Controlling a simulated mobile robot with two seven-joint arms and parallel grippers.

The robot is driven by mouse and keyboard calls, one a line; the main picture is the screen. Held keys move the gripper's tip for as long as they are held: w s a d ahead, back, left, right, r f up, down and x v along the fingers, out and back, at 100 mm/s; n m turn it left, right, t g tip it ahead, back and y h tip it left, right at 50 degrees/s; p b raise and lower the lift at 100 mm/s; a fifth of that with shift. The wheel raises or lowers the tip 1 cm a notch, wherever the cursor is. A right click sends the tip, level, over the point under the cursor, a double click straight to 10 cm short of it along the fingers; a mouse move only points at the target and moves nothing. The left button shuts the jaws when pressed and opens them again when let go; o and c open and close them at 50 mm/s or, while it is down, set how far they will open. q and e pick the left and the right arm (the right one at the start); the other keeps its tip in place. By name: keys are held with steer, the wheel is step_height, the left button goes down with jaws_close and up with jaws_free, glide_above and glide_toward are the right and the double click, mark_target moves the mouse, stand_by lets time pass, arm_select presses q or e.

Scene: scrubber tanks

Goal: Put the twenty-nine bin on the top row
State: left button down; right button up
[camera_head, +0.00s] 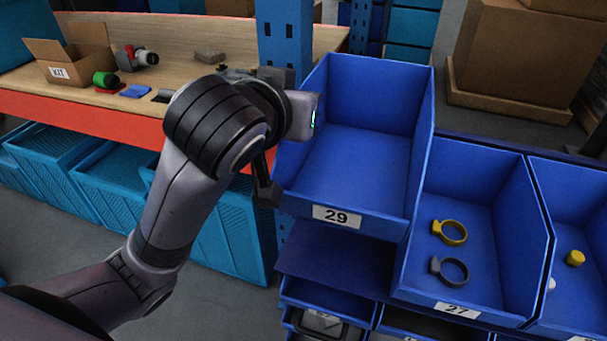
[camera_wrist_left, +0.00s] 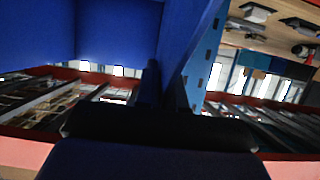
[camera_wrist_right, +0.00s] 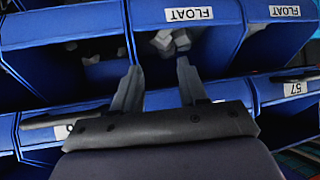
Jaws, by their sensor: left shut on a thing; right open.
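The twenty-nine bin (camera_head: 350,160) is a blue, empty open-front bin with a white "29" label, on the left side of the rack in the head view. My left gripper (camera_head: 268,185) is shut on its left side wall; the wall also shows in the left wrist view (camera_wrist_left: 178,38). The bin stands higher than the neighbouring bin 27 (camera_head: 500,270), with bare blue shelf (camera_head: 335,255) showing below its front. Whether it touches the shelf at the back is hidden. My right gripper (camera_wrist_right: 160,80) is open and empty, before bins labelled "FLOAT"; it is outside the head view.
Bin 27, right of bin 29, holds a yellow ring clamp (camera_head: 449,232) and a grey one (camera_head: 449,269). Another blue bin (camera_head: 565,210) stands further right. More bins sit below. A wooden bench (camera_head: 195,72) with an open KIT box (camera_head: 68,62) is at left.

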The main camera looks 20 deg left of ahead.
mark_target(298, 174)
arm_select(q)
step_height(298, 174, down, 13)
steer(key=shift+r, duration=0.2)
stand_by(0.3)
steer(key=shift+f, duration=0.15)
steer(key=c, duration=1.2)
jaws_free()
steer(key=shift+c, duration=0.2)
